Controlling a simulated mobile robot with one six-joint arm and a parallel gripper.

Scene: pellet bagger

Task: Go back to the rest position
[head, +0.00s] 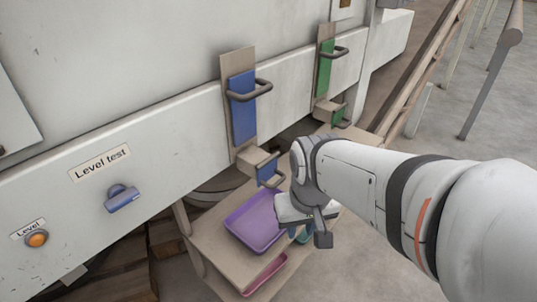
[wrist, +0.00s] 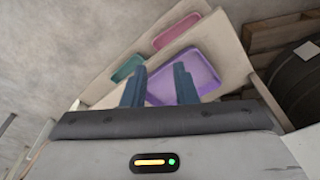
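My gripper (wrist: 158,77) shows in the wrist view with its two dark blue fingers apart and nothing between them. Beyond the fingers lies the purple tray (wrist: 196,68), some distance away. In the head view my arm reaches in from the right, and its end hangs over the right side of the shelf with the purple tray (head: 252,222). The fingers are hard to make out there.
A pink tray (head: 265,274) and a teal tray (wrist: 127,68) also lie on the wooden shelf (head: 208,232). The machine front carries a blue slide gate (head: 243,118), a green slide gate (head: 324,70), a blue knob (head: 122,200) and an orange button (head: 37,239). Railings stand right.

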